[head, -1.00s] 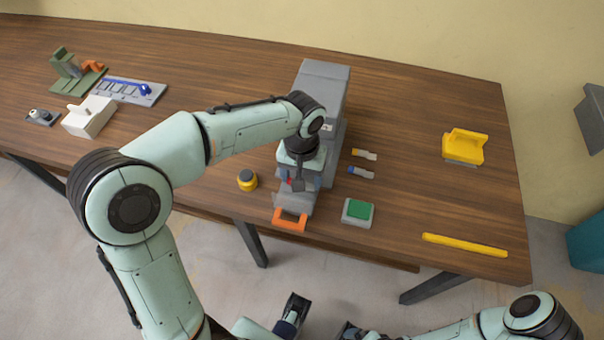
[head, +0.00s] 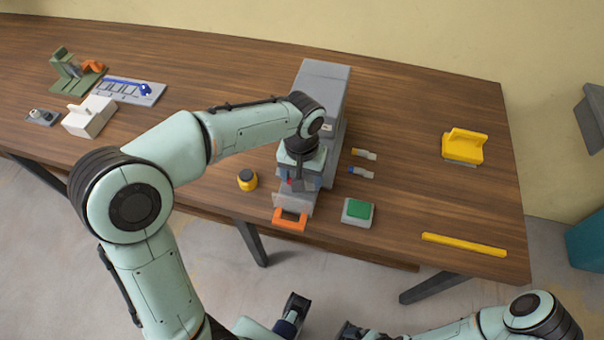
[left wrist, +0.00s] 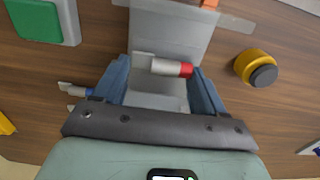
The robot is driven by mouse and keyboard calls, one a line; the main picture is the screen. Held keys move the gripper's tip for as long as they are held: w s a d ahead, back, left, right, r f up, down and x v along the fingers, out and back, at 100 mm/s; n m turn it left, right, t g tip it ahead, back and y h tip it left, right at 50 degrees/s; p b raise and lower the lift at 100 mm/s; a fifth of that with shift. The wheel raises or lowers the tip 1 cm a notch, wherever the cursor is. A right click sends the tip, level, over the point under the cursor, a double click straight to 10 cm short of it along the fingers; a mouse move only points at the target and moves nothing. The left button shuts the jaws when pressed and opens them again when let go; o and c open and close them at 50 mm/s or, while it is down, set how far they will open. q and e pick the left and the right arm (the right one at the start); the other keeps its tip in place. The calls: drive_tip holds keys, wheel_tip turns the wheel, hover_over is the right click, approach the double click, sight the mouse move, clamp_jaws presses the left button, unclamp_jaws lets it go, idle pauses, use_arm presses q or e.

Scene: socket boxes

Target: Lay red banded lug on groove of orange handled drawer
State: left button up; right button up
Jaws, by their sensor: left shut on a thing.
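The red banded lug (left wrist: 172,67) is a white-grey cylinder with a red end and a flat grey tab at the other end. My left gripper (head: 298,188), seen from close by in the left wrist view (left wrist: 162,72), is shut on it, with a blue finger at each end. The grey drawer (head: 293,207) sticks out from the grey cabinet and has an orange handle (head: 290,221). The lug is over the drawer; whether it touches is unclear. The groove cannot be made out.
A yellow-black knob (head: 247,180) stands left of the drawer, a green-topped block (head: 358,211) right of it. Two small lugs (head: 362,172) lie right of the cabinet (head: 322,85). A yellow bar (head: 464,245) and yellow holder (head: 464,147) are farther right.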

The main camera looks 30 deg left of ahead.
use_arm(q)
drive_tip(key=shift+f, duration=0.4)
use_arm(e)
drive_tip(key=shift+f, duration=0.25)
use_arm(q)
drive_tip(key=o, duration=1.1)
wheel_tip(320, 180, up, 7)
drive_tip(key=p, duration=0.5)
use_arm(e)
wheel_tip(320, 180, up, 6)
drive_tip(key=w, duration=0.1)
drive_tip(key=shift+w, duration=0.35)
drive_tip(key=shift+f, duration=0.1)
